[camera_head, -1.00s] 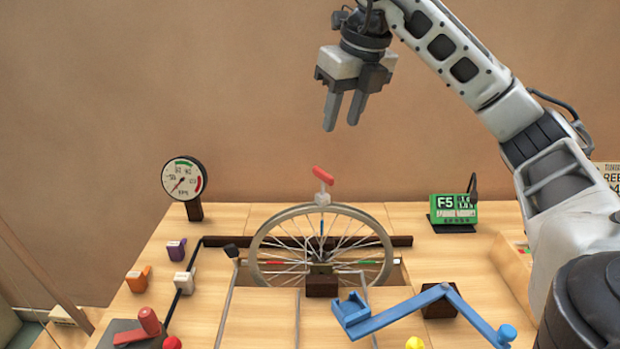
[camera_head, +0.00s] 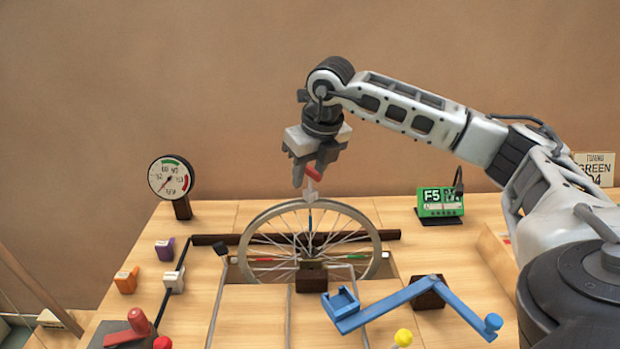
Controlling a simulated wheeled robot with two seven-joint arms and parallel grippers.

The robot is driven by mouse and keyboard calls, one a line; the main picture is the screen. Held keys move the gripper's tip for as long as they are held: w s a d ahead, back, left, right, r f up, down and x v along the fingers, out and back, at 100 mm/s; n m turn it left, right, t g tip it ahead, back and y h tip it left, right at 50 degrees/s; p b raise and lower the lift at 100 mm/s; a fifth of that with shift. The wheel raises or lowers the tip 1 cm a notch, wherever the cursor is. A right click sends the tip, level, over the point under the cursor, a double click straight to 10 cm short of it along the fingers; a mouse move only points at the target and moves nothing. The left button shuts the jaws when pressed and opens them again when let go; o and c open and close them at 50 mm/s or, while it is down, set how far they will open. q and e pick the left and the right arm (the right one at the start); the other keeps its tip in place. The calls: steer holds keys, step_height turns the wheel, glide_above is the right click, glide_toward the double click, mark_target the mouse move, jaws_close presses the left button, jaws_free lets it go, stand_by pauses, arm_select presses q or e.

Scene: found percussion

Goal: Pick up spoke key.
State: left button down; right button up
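The spoke key, with a red handle (camera_head: 313,174) and a pale lower end, stands at the top of the rim of the spoked wheel (camera_head: 347,212). My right gripper (camera_head: 310,174) points down at the key from above, with its fingers around or right beside the red handle. One finger shows left of the handle; the other is partly behind or above it. I cannot tell whether the fingers touch the handle or are closed on it. My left gripper is not in view.
A blue crank arm (camera_head: 392,302) lies in front of the wheel at right. A round gauge (camera_head: 171,179) stands at back left, and a green display (camera_head: 440,203) at back right. Coloured blocks, a red handle (camera_head: 140,322) and a yellow knob (camera_head: 403,338) are near the front.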

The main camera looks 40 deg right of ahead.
steer(key=shift+w+f, duration=0.15)
steer(key=shift+f, duration=0.45)
jaws_close()
steer(key=shift+r, duration=0.15)
